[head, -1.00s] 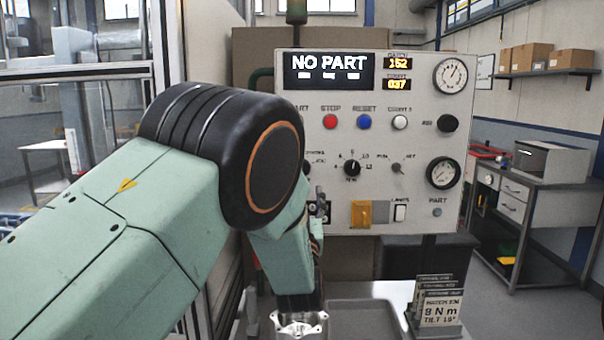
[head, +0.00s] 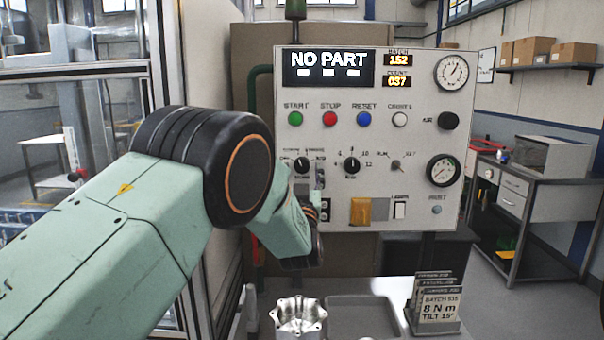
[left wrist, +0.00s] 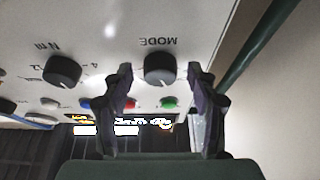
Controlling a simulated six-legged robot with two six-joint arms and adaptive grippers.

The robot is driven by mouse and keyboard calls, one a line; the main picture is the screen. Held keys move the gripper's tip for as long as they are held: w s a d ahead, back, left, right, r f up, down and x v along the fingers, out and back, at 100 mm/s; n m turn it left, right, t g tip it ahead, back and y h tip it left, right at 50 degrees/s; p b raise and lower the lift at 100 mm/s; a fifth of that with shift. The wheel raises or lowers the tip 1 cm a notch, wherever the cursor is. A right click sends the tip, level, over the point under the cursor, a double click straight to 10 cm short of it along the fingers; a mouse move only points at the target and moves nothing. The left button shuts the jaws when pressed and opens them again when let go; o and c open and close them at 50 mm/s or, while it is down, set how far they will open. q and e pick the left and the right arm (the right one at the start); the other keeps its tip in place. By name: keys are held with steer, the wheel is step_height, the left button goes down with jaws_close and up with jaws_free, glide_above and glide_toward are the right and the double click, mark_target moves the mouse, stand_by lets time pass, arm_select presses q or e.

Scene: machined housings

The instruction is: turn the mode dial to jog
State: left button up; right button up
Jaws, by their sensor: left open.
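The mode dial (head: 302,164) is a round black knob on the grey control panel, below the start and stop buttons. In the left wrist view the dial (left wrist: 159,68) shows upside down beside the word MODE. A pale pointer mark shows on its side away from that word. The labels around it are too small to read surely. My left gripper (head: 319,184) is just below and right of the dial in the head view. In the left wrist view its two dark fingers (left wrist: 159,78) are open, one on each side of the dial; I cannot tell whether they touch it.
The Nm dial (head: 351,165) sits right of the mode dial, with a small toggle switch (head: 396,165) further right. Green, red and blue buttons (head: 330,119) lie above. A yellow flap (head: 361,212) is below. A metal housing (head: 298,316) stands beside a grey tray (head: 362,312).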

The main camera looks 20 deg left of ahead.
arm_select(q)
steer(key=shift+s+r, duration=0.1)
steer(key=shift+s, duration=0.1)
steer(key=shift+c, duration=0.6)
steer(key=shift+w+f, duration=0.2)
steer(key=shift+w, duration=0.1)
steer(key=c, duration=1.1)
steer(key=shift+o, duration=0.2)
